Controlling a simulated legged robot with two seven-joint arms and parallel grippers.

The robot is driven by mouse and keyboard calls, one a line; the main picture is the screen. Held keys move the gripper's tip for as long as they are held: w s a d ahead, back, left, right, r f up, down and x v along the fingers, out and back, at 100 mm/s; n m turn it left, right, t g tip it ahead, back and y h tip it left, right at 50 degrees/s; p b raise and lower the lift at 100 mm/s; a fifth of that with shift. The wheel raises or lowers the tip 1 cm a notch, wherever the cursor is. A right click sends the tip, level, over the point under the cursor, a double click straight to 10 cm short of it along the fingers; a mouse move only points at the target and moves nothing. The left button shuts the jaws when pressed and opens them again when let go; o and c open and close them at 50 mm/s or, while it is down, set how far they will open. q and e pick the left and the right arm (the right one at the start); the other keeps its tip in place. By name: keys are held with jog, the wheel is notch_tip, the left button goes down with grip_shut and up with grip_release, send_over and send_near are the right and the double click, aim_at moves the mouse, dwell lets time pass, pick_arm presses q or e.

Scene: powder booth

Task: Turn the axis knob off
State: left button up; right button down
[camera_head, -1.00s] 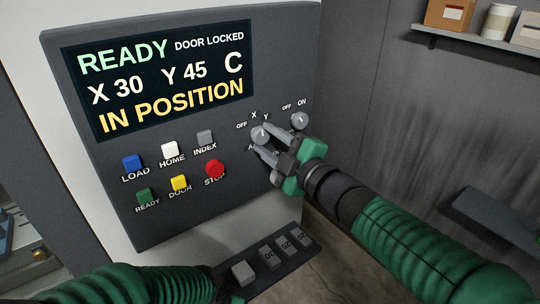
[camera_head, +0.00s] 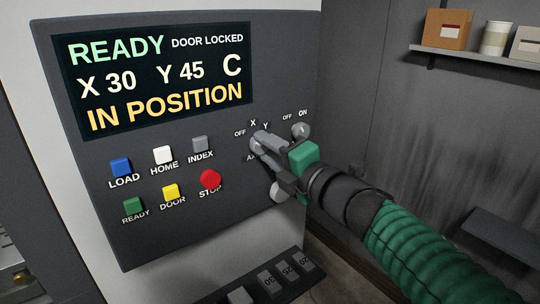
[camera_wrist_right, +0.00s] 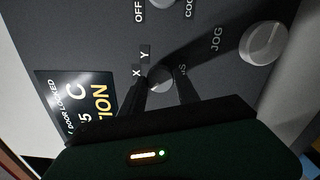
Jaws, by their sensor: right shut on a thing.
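The axis knob (camera_head: 257,144) is a small grey knob on the dark control panel, with OFF, X and Y marked around it. My right gripper (camera_head: 261,147) reaches it from the lower right and is shut on it. In the right wrist view the knob (camera_wrist_right: 160,78) sits between the two dark fingers. The fingers cover most of it in the head view, so its pointer direction cannot be read. The display (camera_head: 155,80) reads READY, DOOR LOCKED, X 30, Y 45, C, IN POSITION. My left gripper is out of view.
Another OFF/ON knob (camera_head: 300,132) is close to the right. The JOG knob (camera_wrist_right: 264,43) is below the axis knob, partly behind my gripper in the head view. Several coloured buttons, including the red STOP (camera_head: 210,180), are to the left. A shelf (camera_head: 480,57) is at upper right.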

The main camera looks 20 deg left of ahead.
jog(key=shift+r, duration=0.2)
dwell(0.4)
jog(key=c, duration=1.1)
grip_release()
jog(key=shift+w, duration=0.1)
jog(key=shift+c, duration=0.2)
jog(key=shift+o, duration=1.2)
jog(key=shift+w+a+f, duration=0.15)
jog(key=shift+f, duration=0.1)
jog(key=b+v, duration=0.2)
jog(key=v, duration=1.4)
jog(key=shift+s, duration=0.2)
jog(key=shift+f, duration=0.15)
